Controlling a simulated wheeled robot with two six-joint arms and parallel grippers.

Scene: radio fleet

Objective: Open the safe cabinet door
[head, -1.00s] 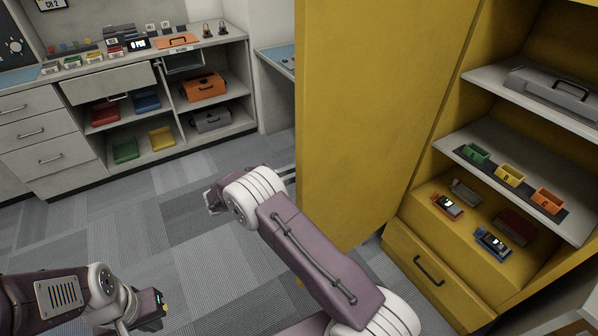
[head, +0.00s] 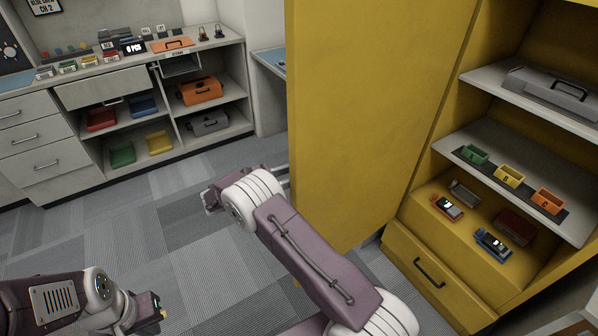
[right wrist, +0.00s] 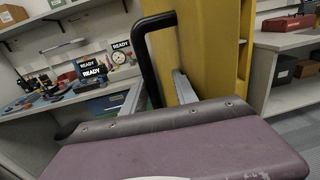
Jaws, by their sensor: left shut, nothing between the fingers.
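The yellow safe cabinet door (head: 365,110) stands swung open, to the left of the cabinet's open interior (head: 515,190). My right gripper (head: 284,180) reaches the door's left edge, and its fingertips are partly hidden behind the door in the head view. In the right wrist view the door's black bar handle (right wrist: 150,75) stands between my right gripper's two fingers (right wrist: 158,92). The fingers are apart, with a visible gap beside the bar. I cannot tell whether one finger touches it. My left gripper (head: 156,308) is shut and empty at the lower left, away from the door.
Shelves in the cabinet hold a grey case (head: 552,90), small green, yellow and orange bins (head: 510,176), and radios (head: 492,243). A yellow drawer (head: 432,272) is shut below. A grey workbench (head: 110,85) with bins and cases stands at the back left. The carpet between is clear.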

